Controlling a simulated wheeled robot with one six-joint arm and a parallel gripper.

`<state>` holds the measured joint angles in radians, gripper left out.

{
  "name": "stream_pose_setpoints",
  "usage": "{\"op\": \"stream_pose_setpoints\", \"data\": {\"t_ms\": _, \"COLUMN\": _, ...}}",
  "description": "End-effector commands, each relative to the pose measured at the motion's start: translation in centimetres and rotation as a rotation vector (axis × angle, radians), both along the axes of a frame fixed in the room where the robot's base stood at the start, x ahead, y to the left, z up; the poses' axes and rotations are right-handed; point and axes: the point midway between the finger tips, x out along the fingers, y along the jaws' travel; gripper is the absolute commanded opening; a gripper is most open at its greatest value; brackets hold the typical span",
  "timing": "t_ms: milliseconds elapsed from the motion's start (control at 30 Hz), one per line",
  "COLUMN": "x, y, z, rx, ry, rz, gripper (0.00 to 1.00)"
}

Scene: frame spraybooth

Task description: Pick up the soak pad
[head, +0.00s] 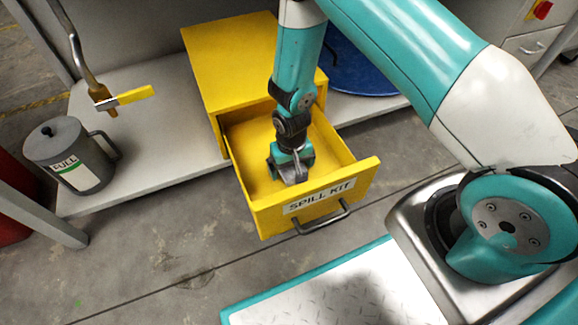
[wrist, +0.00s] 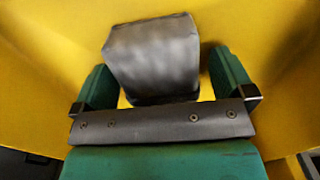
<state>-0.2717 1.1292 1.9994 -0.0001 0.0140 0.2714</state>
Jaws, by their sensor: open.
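The soak pad (wrist: 153,55) is a grey block in the wrist view, lying inside the yellow drawer. In the head view, a grey piece of it (head: 292,173) shows at the end of my arm, mostly covered by the gripper. My gripper (wrist: 168,88) is open, with one green finger on each side of the pad. The right finger has a small gap to the pad, and the left finger is close to its edge. The drawer marked SPILL KIT (head: 268,213) is pulled open, with my gripper reaching down into it.
The drawer's yellow walls surround my gripper closely. The yellow cabinet (head: 226,55) stands behind, on a grey shelf (head: 165,150). A grey can (head: 70,155) and a pipe valve with a yellow handle (head: 135,95) are at the left. A blue round object (head: 360,70) lies behind my arm.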

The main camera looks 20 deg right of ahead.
Motion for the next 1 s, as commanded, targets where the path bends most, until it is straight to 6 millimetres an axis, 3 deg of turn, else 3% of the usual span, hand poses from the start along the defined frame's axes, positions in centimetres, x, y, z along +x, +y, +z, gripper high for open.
{"op": "stream_pose_setpoints", "data": {"t_ms": 100, "x": 0.0, "y": 0.0, "z": 0.2, "rx": 0.000, "ry": -0.001, "rz": 0.000, "gripper": 1.00}}
{"op": "stream_pose_setpoints", "data": {"t_ms": 333, "x": 0.0, "y": 0.0, "z": 0.2, "rx": 0.000, "ry": -0.001, "rz": 0.000, "gripper": 0.49}}
{"op": "stream_pose_setpoints", "data": {"t_ms": 400, "x": 0.0, "y": 0.0, "z": 0.2, "rx": 0.000, "ry": -0.001, "rz": 0.000, "gripper": 0.45}}
{"op": "stream_pose_setpoints", "data": {"t_ms": 767, "x": 0.1, "y": 0.0, "z": 1.2, "rx": 0.001, "ry": -0.002, "rz": 0.000, "gripper": 0.45}}
{"op": "stream_pose_setpoints", "data": {"t_ms": 1000, "x": 0.1, "y": 0.0, "z": 5.5, "rx": 0.001, "ry": -0.004, "rz": 0.000, "gripper": 0.45}}
